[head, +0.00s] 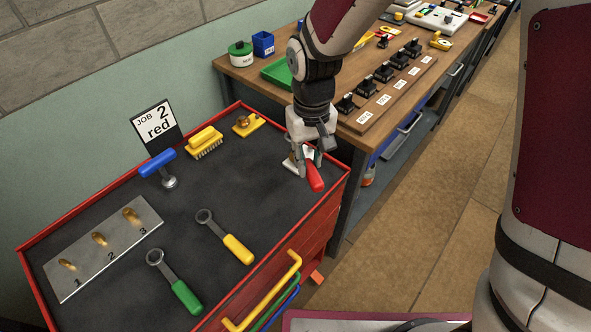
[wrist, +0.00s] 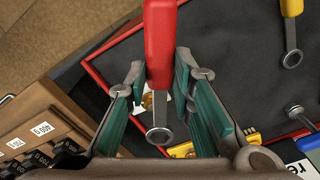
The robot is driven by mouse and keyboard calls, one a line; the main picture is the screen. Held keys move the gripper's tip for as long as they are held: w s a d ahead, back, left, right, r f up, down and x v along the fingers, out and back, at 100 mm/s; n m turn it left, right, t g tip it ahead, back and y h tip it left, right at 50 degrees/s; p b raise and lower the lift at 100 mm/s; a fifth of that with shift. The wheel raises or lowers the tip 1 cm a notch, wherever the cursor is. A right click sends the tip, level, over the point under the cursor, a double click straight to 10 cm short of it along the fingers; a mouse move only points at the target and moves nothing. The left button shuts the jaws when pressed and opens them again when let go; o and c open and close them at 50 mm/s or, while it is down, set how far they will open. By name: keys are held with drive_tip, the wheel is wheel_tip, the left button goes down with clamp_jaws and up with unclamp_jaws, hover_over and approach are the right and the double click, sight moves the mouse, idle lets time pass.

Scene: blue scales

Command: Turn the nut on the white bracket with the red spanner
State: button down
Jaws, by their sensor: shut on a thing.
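My gripper (head: 309,160) is at the right end of the black-topped red tool cart. It is shut on the red spanner (head: 315,178), whose handle (wrist: 160,45) runs between the green-padded fingers (wrist: 158,80) in the wrist view. The spanner's grey ring end (wrist: 159,134) points toward the bottom of that view. The white bracket (head: 290,164) is mostly hidden by my gripper. In the wrist view a white piece of it (wrist: 166,107) and a brass nut (wrist: 147,101) show behind the spanner's shaft. The ring appears beside the nut, not around it; its height above the bracket is unclear.
A yellow spanner (head: 236,248), green spanner (head: 185,295), blue-handled tool (head: 158,164), yellow brush (head: 204,143), yellow plate with brass part (head: 248,124) and numbered metal plate (head: 105,250) lie on the cart. A sign (head: 155,125) reads "JOB 2 red". A wooden bench (head: 350,145) adjoins behind.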

drive_tip(key=shift+w+d+f+b, duration=0.2)
drive_tip(key=shift+f+b, duration=0.35)
drive_tip(key=shift+f, duration=0.35)
drive_tip(key=shift+w+d+f+b, duration=0.2)
drive_tip(key=shift+f+b, duration=0.35)
drive_tip(key=shift+f, duration=0.35)
drive_tip(key=shift+w+d+f+b, duration=0.1)
drive_tip(key=shift+w+f+b, duration=0.1)
drive_tip(key=shift+f+b, duration=0.55)
drive_tip(key=shift+f, duration=1.3)
idle(0.4)
drive_tip(key=shift+s+a+m+p, duration=0.25)
drive_tip(key=shift+a+m+p, duration=0.05)
drive_tip(key=shift+a+m, duration=0.65)
drive_tip(key=shift+s+a+m+p, duration=0.15)
drive_tip(key=shift+a+m+p, duration=0.3)
drive_tip(key=shift+m, duration=0.2)
drive_tip(key=shift+a+m, duration=0.3)
